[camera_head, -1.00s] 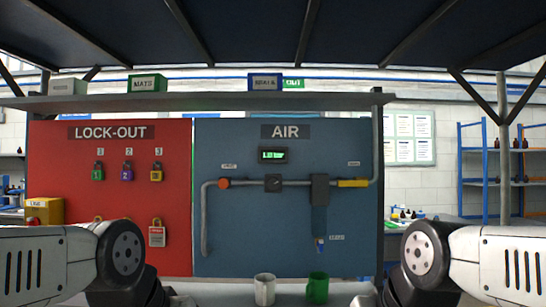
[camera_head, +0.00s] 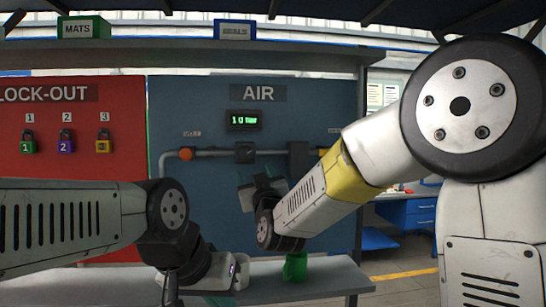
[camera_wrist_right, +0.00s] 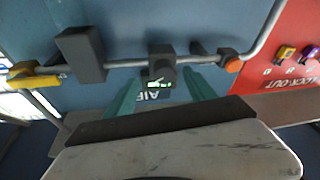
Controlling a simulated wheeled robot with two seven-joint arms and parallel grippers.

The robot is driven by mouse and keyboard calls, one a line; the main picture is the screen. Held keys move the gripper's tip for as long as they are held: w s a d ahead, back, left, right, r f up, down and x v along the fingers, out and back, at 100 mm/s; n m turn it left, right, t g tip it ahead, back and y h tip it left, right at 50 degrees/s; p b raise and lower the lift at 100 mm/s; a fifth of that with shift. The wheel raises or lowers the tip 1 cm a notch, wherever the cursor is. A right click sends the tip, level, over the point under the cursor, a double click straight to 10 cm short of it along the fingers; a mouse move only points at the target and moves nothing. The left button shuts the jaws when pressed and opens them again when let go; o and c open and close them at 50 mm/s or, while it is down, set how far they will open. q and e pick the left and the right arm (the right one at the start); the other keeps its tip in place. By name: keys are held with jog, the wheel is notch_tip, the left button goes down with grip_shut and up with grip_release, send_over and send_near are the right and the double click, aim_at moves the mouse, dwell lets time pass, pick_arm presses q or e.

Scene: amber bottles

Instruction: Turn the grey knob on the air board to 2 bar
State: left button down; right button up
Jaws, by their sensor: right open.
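The grey knob (camera_head: 245,152) is a dark block on the horizontal pipe of the blue air board (camera_head: 210,110). The display (camera_head: 244,121) above it reads about 1.0 bar. My right gripper (camera_head: 256,182) is open and empty, just below the knob in the head view. In the right wrist view, which is upside down, the knob (camera_wrist_right: 162,62) shows a pale pointer mark and lies beyond and between the two teal fingers of the right gripper (camera_wrist_right: 165,78). No contact is clear.
An orange round part (camera_head: 186,154) sits left of the knob on the pipe, a dark block (camera_head: 299,160) right of it. A green cup (camera_head: 295,267) stands on the bench (camera_head: 320,278), partly hidden by my right arm. The red lock-out board (camera_head: 60,165) adjoins at left.

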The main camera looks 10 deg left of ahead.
aim_at(246, 156)
jog(key=shift+t, duration=0.8)
jog(key=x, duration=0.6)
jog(key=a+x, duration=0.1)
jog(key=x, duration=0.2)
jog(key=shift+s+r, duration=0.35)
jog(key=shift+r, duration=0.05)
jog(key=shift+c, duration=0.2)
jog(key=c, duration=1.3)
